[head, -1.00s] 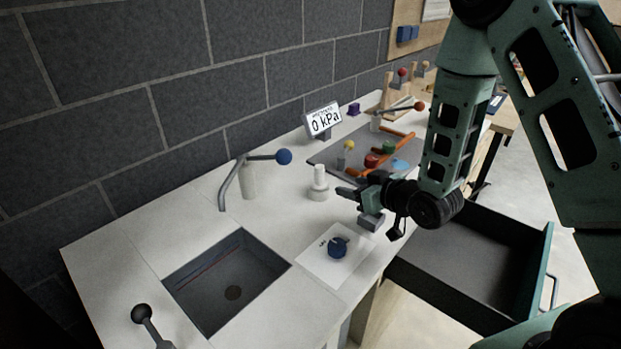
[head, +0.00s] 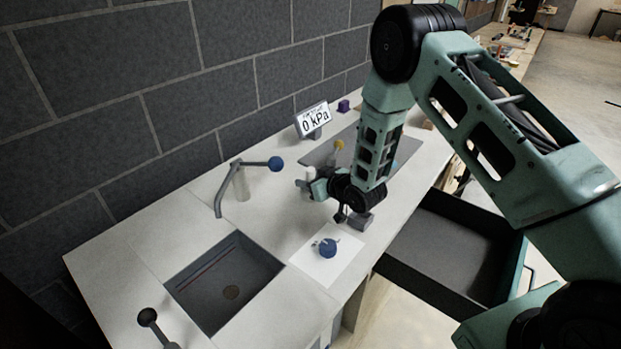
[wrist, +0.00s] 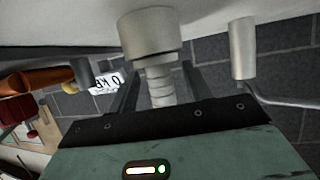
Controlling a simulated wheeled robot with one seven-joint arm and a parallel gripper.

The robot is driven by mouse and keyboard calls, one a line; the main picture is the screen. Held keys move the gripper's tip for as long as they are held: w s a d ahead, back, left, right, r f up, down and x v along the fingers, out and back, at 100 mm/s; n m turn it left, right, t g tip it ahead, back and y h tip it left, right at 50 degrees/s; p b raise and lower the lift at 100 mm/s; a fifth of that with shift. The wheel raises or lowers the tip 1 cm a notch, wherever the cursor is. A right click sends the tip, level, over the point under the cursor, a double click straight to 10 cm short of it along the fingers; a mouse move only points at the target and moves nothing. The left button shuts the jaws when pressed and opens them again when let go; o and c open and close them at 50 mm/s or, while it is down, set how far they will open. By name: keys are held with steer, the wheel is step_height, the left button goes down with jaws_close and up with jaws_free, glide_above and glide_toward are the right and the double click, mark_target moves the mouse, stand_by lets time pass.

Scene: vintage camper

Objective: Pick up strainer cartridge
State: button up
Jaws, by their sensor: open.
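The strainer cartridge seems to be the pale stepped cylinder with a wide base and a narrow ridged stem. It fills the middle of the wrist view (wrist: 150,38), which shows the scene upside down. In the head view its pale top (head: 311,172) shows just behind my gripper (head: 303,184), which hides most of it. The cartridge stands upright on the white counter. My gripper is open, with one finger on each side of the ridged stem in the wrist view (wrist: 158,88). I cannot tell whether either finger touches it.
A tap (head: 241,184) with a blue-ball lever stands left of my gripper, behind the sink (head: 215,265). A grey block (head: 361,221) and a blue knob (head: 327,248) on a white sheet lie in front. A 0 kPa display (head: 313,120) stands behind. An open drawer (head: 450,245) juts out right.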

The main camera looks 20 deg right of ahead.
steer(key=shift+w+f, duration=0.1)
steer(key=c, duration=1.1)
steer(key=shift+o, duration=0.2)
steer(key=shift+r, duration=0.2)
